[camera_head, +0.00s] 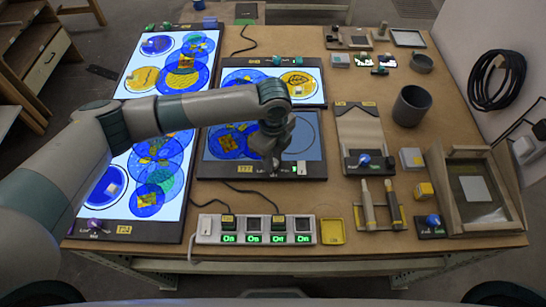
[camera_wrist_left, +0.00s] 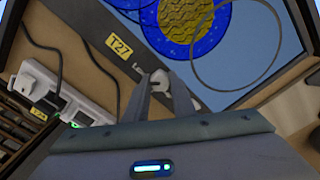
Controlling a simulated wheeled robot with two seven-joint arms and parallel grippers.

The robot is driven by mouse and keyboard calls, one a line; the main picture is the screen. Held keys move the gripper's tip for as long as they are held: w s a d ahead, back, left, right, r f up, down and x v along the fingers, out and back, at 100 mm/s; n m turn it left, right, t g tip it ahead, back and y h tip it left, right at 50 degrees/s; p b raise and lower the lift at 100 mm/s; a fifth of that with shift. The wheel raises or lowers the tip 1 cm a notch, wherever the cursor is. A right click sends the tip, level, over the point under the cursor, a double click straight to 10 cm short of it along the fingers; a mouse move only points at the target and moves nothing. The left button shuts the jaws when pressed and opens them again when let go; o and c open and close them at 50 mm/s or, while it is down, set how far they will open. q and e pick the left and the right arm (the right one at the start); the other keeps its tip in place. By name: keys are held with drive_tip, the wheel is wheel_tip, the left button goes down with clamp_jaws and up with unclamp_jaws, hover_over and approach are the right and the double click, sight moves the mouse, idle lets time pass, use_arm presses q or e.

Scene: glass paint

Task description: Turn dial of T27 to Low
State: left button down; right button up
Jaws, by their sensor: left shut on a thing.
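The light panel T27 (camera_head: 313,142) lies mid-table, a dark-framed board with a dim blue-grey screen and a blue and yellow disc on its left half. Its yellow T27 label (camera_head: 244,169) is on the front frame strip and also shows in the left wrist view (camera_wrist_left: 121,47). My left gripper (camera_head: 274,164) comes down over that strip, right of the label. In the left wrist view its fingers (camera_wrist_left: 162,80) are shut on a small pale knob, the dial (camera_wrist_left: 160,75). The start of a printed "L" word shows beside it; the rest and the dial's pointer are hidden. My right gripper is not in view.
A power strip (camera_head: 205,228) with several green "On" displays lies in front of T27. A lit panel (camera_head: 110,225) labelled T28 or similar stands left under my arm. Another lit panel (camera_head: 315,88) is behind. A grey cup (camera_head: 411,106), brushes and a framed box (camera_head: 510,205) are at right.

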use_arm(q)
drive_tip(key=shift+w+r+m, duration=0.1)
drive_tip(key=shift+m, duration=1.3)
drive_tip(key=c, duration=1.5)
unclamp_jaws()
